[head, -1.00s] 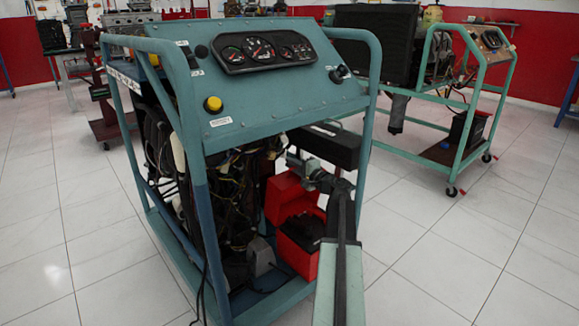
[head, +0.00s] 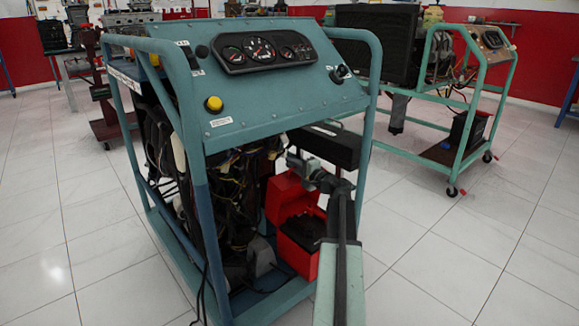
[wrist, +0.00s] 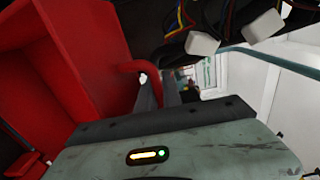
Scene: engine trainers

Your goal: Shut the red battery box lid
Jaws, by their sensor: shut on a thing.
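The red battery box (head: 297,258) sits low inside the blue-green engine trainer frame, with a dark battery (head: 305,232) showing in its open top. Its red lid (head: 285,196) stands raised at the back of the box, and it fills the left of the wrist view (wrist: 85,70). A red bar-like handle (wrist: 133,67) sticks out from the lid. My gripper (head: 291,158) is at the lid's upper edge. In the wrist view my gripper's fingers (wrist: 160,90) are close together at the handle's end and shut on it. The exact contact is partly hidden.
The trainer's sloping gauge panel (head: 275,95) overhangs the box. A dark box-shaped part (head: 330,147) is just right of my gripper. Loose wires (head: 235,195) hang to the left, and also show near the fingers in the wrist view. Tiled floor is free at the right.

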